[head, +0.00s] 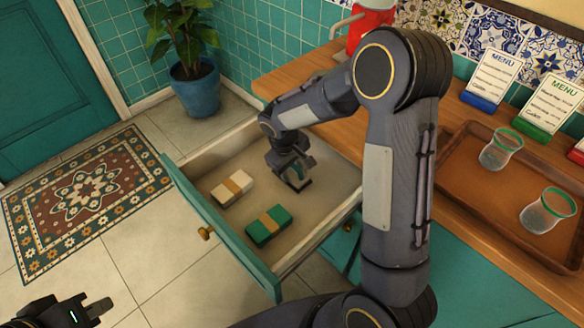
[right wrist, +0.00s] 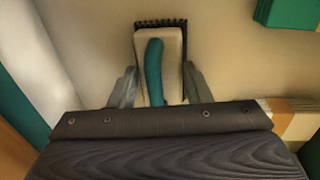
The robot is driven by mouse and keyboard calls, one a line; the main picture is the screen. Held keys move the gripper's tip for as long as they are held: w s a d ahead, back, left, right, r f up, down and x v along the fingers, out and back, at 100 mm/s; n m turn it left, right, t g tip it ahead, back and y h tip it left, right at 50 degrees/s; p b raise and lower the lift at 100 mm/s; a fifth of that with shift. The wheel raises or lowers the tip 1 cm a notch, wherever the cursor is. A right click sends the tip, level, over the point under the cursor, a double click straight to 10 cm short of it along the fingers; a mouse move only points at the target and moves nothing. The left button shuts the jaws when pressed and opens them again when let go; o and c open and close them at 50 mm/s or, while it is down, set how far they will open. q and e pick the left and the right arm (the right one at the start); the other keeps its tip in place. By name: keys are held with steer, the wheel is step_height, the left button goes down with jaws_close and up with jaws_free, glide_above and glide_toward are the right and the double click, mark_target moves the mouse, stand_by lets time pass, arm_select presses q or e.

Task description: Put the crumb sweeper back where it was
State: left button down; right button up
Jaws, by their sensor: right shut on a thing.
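The crumb sweeper (right wrist: 171,42) has a pale body, a teal handle and dark bristles along one end. It is between the fingers of my right gripper (right wrist: 159,88), which is shut on it. In the head view, my right gripper (head: 291,178) reaches down inside the open drawer (head: 221,250), and the sweeper is mostly hidden by the gripper. The sweeper is at or just above the drawer floor; I cannot tell whether it touches. My left gripper (head: 98,308) is at the lower left over the floor, only partly in view, and its opening is unclear.
A cream bundle (head: 231,189) and a green bundle (head: 269,226) with tan bands lie in the drawer near its front. On the counter are a brown tray (head: 455,190) with two glasses, menu stands and a red container (head: 371,22). A potted plant stands behind.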

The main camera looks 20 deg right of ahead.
steer(key=shift+r, duration=0.1)
steer(key=o, duration=1)
steer(key=shift+o, duration=0.2)
steer(key=shift+r, duration=0.25)
step_height(320, 180, up, 10)
steer(key=a+p, duration=0.2)
steer(key=s+d+r+m+t+y, duration=0.25)
steer(key=s+r, duration=0.45)
steer(key=s, duration=0.6)
steer(key=s+a+m+t+y, duration=0.2)
steer(key=s+a+m+y, duration=0.1)
steer(key=s, duration=0.8)
